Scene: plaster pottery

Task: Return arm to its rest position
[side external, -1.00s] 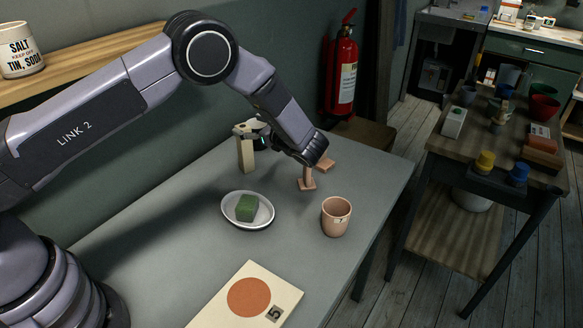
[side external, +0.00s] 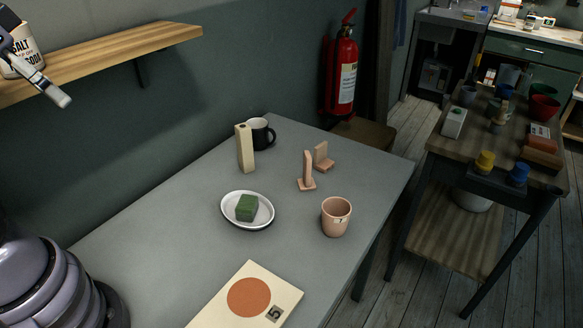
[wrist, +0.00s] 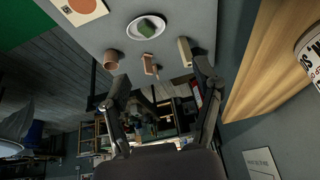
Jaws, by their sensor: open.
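My gripper (wrist: 163,88) shows in the wrist view with its two fingers spread and nothing between them. It is raised well away from the table (side external: 170,235). On the table are a white oval dish (side external: 235,222) with a green block (side external: 246,207), a terracotta cup (side external: 336,218), a tall cream block (side external: 244,150), a dark mug (side external: 262,133) and two pinkish wooden pieces (side external: 307,172).
A wooden shelf (side external: 130,45) with a salt tin (side external: 22,50) runs along the wall at upper left, close to my arm. A cream board with an orange disc (side external: 249,297) lies at the table front. A fire extinguisher (side external: 342,70) and a side bench (side external: 440,140) stand to the right.

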